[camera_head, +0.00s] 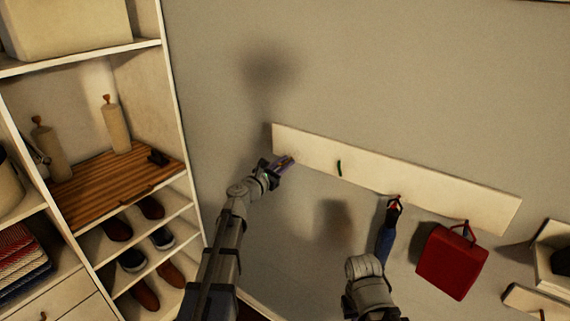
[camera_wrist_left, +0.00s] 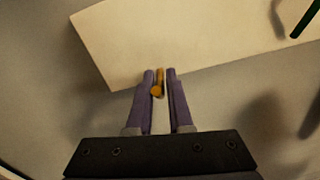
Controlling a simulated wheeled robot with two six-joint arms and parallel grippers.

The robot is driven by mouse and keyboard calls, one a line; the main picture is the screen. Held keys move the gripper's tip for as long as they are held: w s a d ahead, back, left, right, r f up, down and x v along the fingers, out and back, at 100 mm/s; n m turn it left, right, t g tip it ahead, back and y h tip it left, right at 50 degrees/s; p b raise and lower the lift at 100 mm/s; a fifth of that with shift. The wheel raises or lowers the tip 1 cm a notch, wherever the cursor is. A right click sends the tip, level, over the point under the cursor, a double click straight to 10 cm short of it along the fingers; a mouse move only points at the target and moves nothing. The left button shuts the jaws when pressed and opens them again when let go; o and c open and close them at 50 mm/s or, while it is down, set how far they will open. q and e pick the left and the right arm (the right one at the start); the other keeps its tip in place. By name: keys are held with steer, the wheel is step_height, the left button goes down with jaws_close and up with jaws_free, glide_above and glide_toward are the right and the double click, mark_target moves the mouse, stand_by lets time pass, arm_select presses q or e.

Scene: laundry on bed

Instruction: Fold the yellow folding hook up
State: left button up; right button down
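The yellow folding hook (camera_wrist_left: 157,85) is at the lower edge of the white wall board (camera_wrist_left: 180,40) in the left wrist view. Its rounded end points down toward my left gripper. My left gripper (camera_wrist_left: 159,77) has its two purple fingers on either side of the hook, with a narrow gap showing on each side. In the head view my left gripper (camera_head: 285,162) is at the left end of the board (camera_head: 430,193) and covers most of the hook. My right arm shows at the bottom centre, but its fingers are not visible.
A green hook (camera_head: 339,168) is on the board to the right of my left gripper. Further right hang a blue item (camera_head: 386,237) and a red bag (camera_head: 452,262). A shelf unit (camera_head: 172,110) with shoes and bottles stands at the left. The wall above the board is clear.

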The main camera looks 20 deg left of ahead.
arm_select(q)
jaws_close()
stand_by(1.0)
